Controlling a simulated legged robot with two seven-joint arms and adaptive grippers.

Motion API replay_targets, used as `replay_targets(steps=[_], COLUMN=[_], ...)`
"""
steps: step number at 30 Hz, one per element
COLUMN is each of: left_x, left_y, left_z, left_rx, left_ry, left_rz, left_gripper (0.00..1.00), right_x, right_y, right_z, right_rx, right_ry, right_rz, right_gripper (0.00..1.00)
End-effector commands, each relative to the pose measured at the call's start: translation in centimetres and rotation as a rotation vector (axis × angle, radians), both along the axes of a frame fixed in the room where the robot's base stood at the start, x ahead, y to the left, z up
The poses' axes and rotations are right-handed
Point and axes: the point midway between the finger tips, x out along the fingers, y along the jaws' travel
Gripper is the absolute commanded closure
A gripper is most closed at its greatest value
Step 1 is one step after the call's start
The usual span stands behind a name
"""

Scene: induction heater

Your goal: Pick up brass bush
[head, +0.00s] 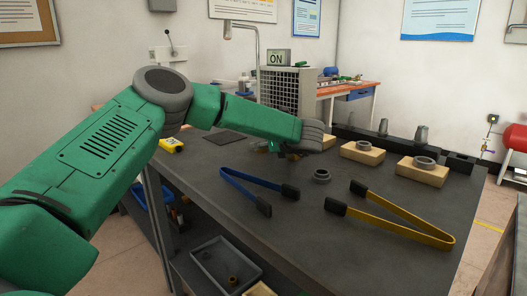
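My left arm comes in from the left and reaches over the dark workbench (215,176). Its gripper (274,147) points down close to the bench top, mostly hidden behind my wrist, so its fingers cannot be made out. A small brownish-yellow patch (261,148) shows right beside the gripper; it may be the brass bush, but it is too small and covered to be sure. Small brass-brown pieces (232,281) lie in a grey tray (208,278) below the bench. My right gripper is not in view.
Blue tongs (240,179) and yellow tongs (408,221) lie on the bench, with a grey ring (321,177) between them. Wooden blocks (421,175) bearing grey rings stand at the right. A heater unit (286,87) with an ON sign (279,57) stands behind my wrist.

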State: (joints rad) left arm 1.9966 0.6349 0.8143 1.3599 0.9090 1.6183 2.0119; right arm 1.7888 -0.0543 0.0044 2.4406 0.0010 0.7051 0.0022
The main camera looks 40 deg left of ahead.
Motion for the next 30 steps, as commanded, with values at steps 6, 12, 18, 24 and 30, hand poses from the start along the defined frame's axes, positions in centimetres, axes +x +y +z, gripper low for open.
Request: replay_targets(steps=[6,12,18,24,30], left_x=[0.1,0.1,0.1,0.1,0.1], left_y=[0.6,0.6,0.6,0.6,0.5], left_z=[-0.9,-1.1,-1.2,-0.9,2.8], left_rx=[-0.001,0.0,0.0,0.0,-0.001], left_ry=[0.014,0.018,0.02,0.02,0.012], left_rz=[-0.002,-0.002,-0.003,-0.003,-0.002], left_gripper=[0.42,0.77,1.0,1.0,1.0], right_x=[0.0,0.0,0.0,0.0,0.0], right_y=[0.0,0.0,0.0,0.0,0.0], right_z=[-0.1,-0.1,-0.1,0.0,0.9], right_rx=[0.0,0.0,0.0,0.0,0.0], right_ry=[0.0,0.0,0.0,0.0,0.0], right_rz=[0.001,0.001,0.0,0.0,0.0], right_gripper=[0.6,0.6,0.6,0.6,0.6])
